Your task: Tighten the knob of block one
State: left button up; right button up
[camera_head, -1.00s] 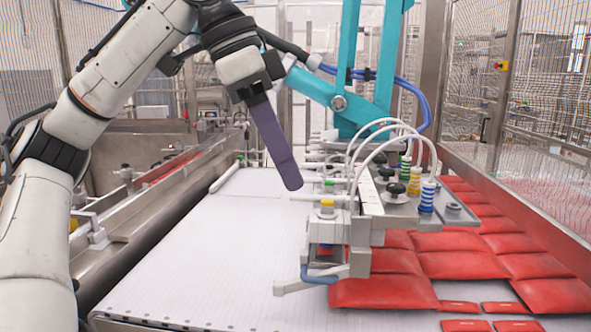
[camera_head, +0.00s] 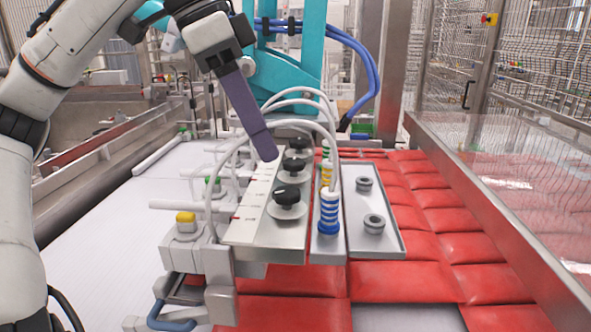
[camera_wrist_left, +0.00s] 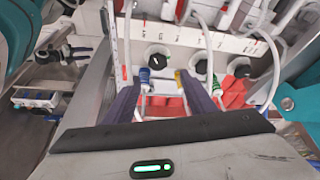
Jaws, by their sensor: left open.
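The vacuum picker's metal plate (camera_head: 290,240) carries a row of black knobs. The near knob (camera_head: 287,197) stands uncovered; the middle knob (camera_head: 294,165) and far knob (camera_head: 299,145) are behind it. In the left wrist view, black knobs show at left (camera_wrist_left: 157,59), middle (camera_wrist_left: 203,66) and right (camera_wrist_left: 241,67). I cannot tell which is block one's. My left gripper (camera_head: 266,153), with long purple fingers, is open and empty above the white scale strip, close to the middle and far knobs. In the left wrist view the open fingers (camera_wrist_left: 160,88) point toward the left knob. My right gripper is not in view.
White hoses arch over the plate to blue (camera_head: 328,211), yellow and green spring suction cups. A teal arm (camera_head: 290,70) stands behind. Red packs (camera_head: 400,285) lie below and right. A clear guard (camera_head: 530,190) borders the right. The white belt (camera_head: 110,240) at left is bare.

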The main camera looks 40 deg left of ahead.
aim_at(285, 191)
pick_arm(q)
jog(key=f, duration=0.3)
jog(key=shift+s+d+f, duration=0.1)
jog(key=shift+d, duration=0.25)
jog(key=x, duration=0.3)
jog(key=shift+w+d+f, duration=0.1)
jog(key=shift+w+f, duration=0.2)
jog(key=shift+w, duration=0.05)
jog(key=shift+w+d+f, duration=0.1)
jog(key=shift+w+f, duration=0.1)
jog(key=shift+f, duration=0.25)
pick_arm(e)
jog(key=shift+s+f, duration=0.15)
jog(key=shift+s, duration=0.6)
pick_arm(q)
jog(key=c, duration=1)
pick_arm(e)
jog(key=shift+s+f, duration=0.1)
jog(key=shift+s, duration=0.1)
